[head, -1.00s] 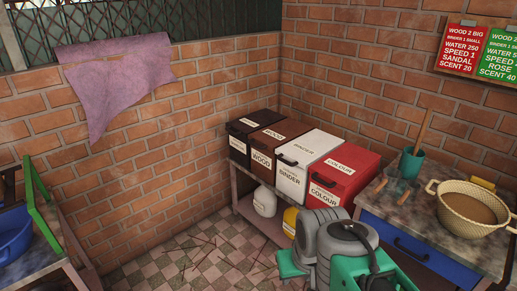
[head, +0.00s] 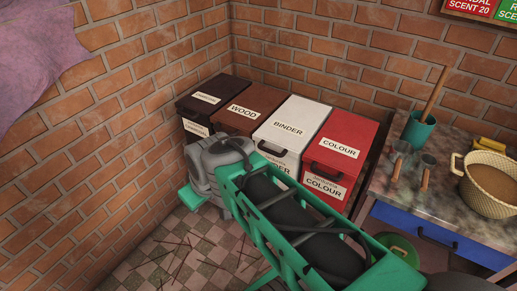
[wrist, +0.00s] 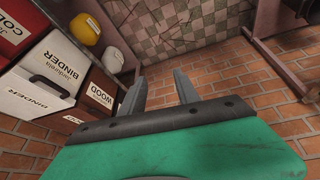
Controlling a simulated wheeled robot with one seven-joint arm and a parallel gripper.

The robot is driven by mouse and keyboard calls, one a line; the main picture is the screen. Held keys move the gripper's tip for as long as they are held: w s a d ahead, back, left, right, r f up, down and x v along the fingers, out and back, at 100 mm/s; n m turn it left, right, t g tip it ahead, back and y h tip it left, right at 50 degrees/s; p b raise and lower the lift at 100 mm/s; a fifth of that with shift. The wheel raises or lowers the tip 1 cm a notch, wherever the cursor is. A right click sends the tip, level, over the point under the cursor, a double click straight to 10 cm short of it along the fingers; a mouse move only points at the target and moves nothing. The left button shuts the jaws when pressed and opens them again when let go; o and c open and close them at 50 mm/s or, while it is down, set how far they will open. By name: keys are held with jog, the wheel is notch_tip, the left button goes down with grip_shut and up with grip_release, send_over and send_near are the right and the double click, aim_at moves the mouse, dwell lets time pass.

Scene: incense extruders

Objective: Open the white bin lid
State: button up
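The white bin (head: 270,145), labelled BINDER, stands between the brown WOOD bin and the red COLOUR bin. Its white lid (head: 308,115) lies flat and closed. In the wrist view the white bin (wrist: 28,78) is at the left, with a dark handle (wrist: 50,86) at the lid's front edge. My gripper (wrist: 164,90) is open, with its two grey fingers apart and nothing between them. It is in front of the bins, to the side of the white bin, not touching it. My arm hides the fingers in the head view.
The red bin (head: 345,145), brown bin (head: 240,112) and dark bin (head: 205,95) share the row, against brick walls. A counter (head: 395,215) with a teal cup (head: 418,130) and basket (head: 490,185) stands right. Yellow (wrist: 84,30) and white (wrist: 112,60) containers sit below the bins.

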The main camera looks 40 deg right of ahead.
jog(key=w+d+f+n+t+b, duration=0.4)
jog(key=w+d+f+b, duration=0.45)
jog(key=f, duration=0.25)
jog(key=n+t+h+b, duration=0.5)
jog(key=t+h+b, duration=0.15)
jog(key=b, duration=0.55)
send_near(269, 151)
jog(key=f+x, duration=0.1)
jog(key=x, duration=0.3)
jog(key=shift+g+h, duration=0.25)
jog(key=shift+h, duration=0.1)
jog(key=x, duration=0.6)
jog(key=shift+w+d+r, duration=0.1)
jog(key=shift+w+r, duration=0.1)
jog(key=shift+w, duration=0.15)
jog(key=shift+c, duration=0.6)
grip_shut()
